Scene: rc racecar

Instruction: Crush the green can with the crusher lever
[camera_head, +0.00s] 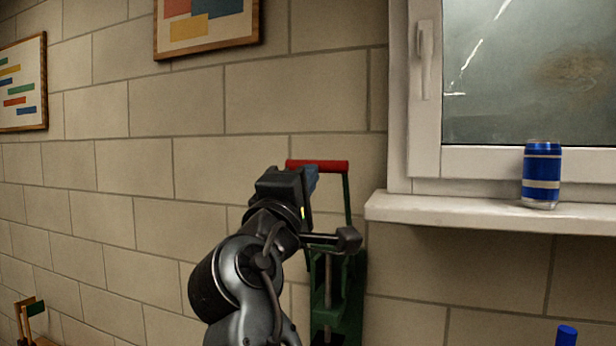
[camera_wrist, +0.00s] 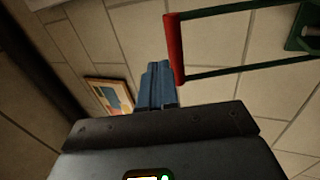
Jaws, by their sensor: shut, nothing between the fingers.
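The wall-mounted green can crusher (camera_head: 352,300) stands right of my arm in the head view, partly hidden by it. Its green lever arm (camera_head: 347,200) is raised, with a red handle (camera_head: 330,165) across the top. In the wrist view the red handle (camera_wrist: 174,50) lies just right of my fingertips, with the green lever bars running right from it. My gripper (camera_head: 312,180) has its blue fingers together, empty, just below the handle in the head view. The fingers (camera_wrist: 157,75) also show shut in the wrist view. Whether they touch the handle I cannot tell. No green can is visible.
A blue can (camera_head: 541,175) stands on the white window sill (camera_head: 480,212) at the right. A blue object (camera_head: 566,335) shows at the bottom right. Framed pictures (camera_head: 205,25) hang on the block wall.

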